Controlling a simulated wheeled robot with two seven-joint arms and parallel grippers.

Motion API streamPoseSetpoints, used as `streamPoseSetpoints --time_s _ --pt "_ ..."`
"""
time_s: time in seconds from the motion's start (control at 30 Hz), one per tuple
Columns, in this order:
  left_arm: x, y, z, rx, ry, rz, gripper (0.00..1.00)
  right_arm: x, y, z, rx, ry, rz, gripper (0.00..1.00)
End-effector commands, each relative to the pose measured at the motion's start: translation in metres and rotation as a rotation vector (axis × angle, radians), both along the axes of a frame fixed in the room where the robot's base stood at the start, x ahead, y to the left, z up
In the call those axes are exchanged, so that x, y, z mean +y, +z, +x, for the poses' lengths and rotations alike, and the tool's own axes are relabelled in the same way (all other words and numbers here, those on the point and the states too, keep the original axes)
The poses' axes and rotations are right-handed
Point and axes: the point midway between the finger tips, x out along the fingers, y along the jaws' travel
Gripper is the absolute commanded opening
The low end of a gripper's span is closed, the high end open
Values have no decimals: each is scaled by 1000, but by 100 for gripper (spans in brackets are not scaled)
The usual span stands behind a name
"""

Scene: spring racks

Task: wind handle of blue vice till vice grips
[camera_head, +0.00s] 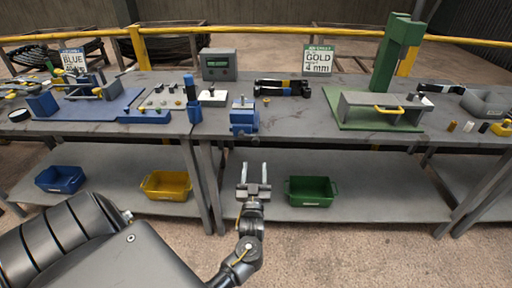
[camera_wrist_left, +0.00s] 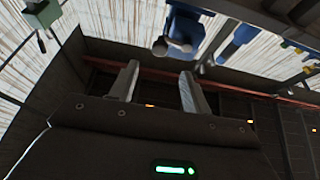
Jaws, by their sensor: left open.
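The blue vice (camera_head: 244,118) stands at the front edge of the workbench, near the middle of the head view. A grey part shows on its front side, but the handle is too small to make out clearly. In the left wrist view a blue body with a rounded grey end (camera_wrist_left: 175,46), likely the vice, shows beyond the fingers. My left gripper (camera_head: 254,168) is open and empty, in front of the bench and below the vice, apart from it. Its two fingers (camera_wrist_left: 158,85) stand spread in the left wrist view. My right gripper is not in view.
The bench top (camera_head: 300,125) holds a blue fixture (camera_head: 85,107) at left and a green press (camera_head: 390,60) at right. A blue upright part (camera_head: 193,100) stands left of the vice. Blue (camera_head: 60,179), yellow (camera_head: 167,185) and green (camera_head: 311,191) bins sit on the lower shelf.

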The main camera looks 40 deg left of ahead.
Motion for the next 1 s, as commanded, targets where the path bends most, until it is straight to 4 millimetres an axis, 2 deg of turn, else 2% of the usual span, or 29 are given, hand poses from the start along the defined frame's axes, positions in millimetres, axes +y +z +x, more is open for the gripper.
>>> streamPoseSetpoints --time_s 0.3,0.5,0.93,1.0 --pt "34 25 44 0 0 1 48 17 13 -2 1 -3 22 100" --pt "48 34 63 2 0 1 48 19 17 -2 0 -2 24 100" --pt "53 36 69 2 -1 -1 48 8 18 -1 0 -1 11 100" --pt "53 36 69 2 -1 -1 39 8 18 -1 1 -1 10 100"
